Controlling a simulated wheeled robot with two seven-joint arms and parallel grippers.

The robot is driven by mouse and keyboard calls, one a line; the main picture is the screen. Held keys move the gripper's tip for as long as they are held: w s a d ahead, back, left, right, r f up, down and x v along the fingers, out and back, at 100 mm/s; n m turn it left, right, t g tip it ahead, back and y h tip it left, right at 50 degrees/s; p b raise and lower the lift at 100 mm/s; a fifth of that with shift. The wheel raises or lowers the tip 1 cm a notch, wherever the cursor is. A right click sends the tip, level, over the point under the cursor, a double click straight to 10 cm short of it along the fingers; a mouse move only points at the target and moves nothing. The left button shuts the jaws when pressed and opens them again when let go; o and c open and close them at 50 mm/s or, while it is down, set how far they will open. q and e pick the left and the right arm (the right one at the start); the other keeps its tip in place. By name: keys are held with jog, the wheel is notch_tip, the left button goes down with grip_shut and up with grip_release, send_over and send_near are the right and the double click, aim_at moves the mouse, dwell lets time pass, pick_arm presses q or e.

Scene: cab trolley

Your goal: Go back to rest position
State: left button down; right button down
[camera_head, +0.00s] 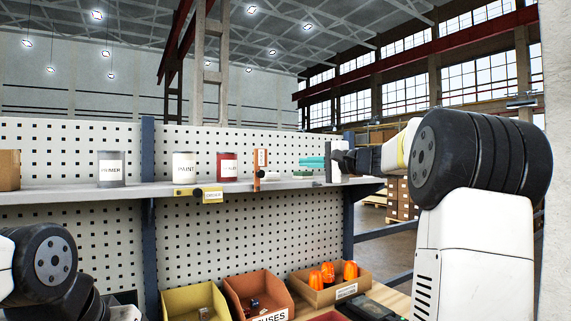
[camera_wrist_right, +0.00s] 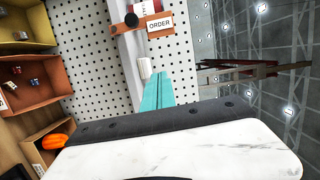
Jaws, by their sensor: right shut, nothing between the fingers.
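My right gripper (camera_head: 304,162) has teal fingers and is shut with nothing between them. In the head view it is level with the shelf's right end, pointing left, to the right of an upright orange-brown holder (camera_head: 261,178). The wrist view shows the teal fingers (camera_wrist_right: 158,85) together, apart from an orange holder labelled ORDER (camera_wrist_right: 158,24). My right arm comes in from the right side and is raised.
A shelf (camera_head: 60,196) on a perforated panel bears a grey PRIMER can (camera_head: 111,172), a white PAINT can (camera_head: 184,170) and a red can (camera_head: 228,170). Below are a yellow bin (camera_head: 180,303), a FUSES bin (camera_head: 240,290) and a bin (camera_head: 312,296) with orange beacons.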

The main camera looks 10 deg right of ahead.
jog(key=s+a+f+n+g+h, duration=0.1)
jog(key=s+a+f+n+g, duration=0.1)
jog(key=s+a+f, duration=0.4)
jog(key=s+a+f+n+g+h, duration=0.1)
jog(key=s+f+n+g, duration=0.1)
jog(key=s+f, duration=0.35)
jog(key=s+a+f+n+g+h, duration=0.1)
jog(key=s+a+f+n+g, duration=0.2)
jog(key=s, duration=0.5)
jog(key=s+d+f+n+g+h, duration=0.1)
jog(key=s+f+n+h, duration=0.3)
jog(key=s+f, duration=1.1)
jog(key=shift+s+d+g+h, duration=0.3)
jog(key=shift+s+d+h, duration=0.25)
jog(key=shift+s, duration=0.3)
jog(key=shift+a, duration=0.1)
